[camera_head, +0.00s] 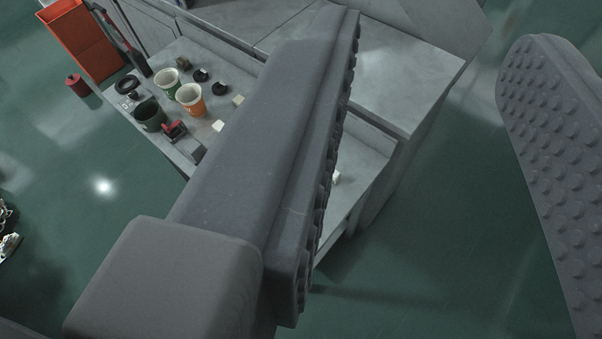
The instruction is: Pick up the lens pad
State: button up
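My gripper (438,55) is open and empty, its two dark grey fingers with studded inner faces wide apart, high above the workbench. I cannot tell for sure which thing is the lens pad. A small white piece (336,177) shows on a lower grey surface, just right of the left finger and partly hidden by it. Small pale blocks (218,125) and (238,100) lie on the grey bench (190,52), left of the left finger. The left finger hides much of the bench.
The bench also holds a white-green cup (168,82), an orange cup (191,99), a dark cup (150,115), a red-black tool (174,131), a black ring (127,84) and black round pieces (200,75). An orange cabinet (80,38) and red can (77,85) stand left. The green floor (430,240) is clear at right.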

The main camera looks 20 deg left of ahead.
aim_at(336, 178)
jog(key=u, duration=0.05)
jog(key=k, duration=1.1)
jog(key=u, duration=0.5)
jog(key=i, duration=1.85)
jog(key=z, duration=0.3)
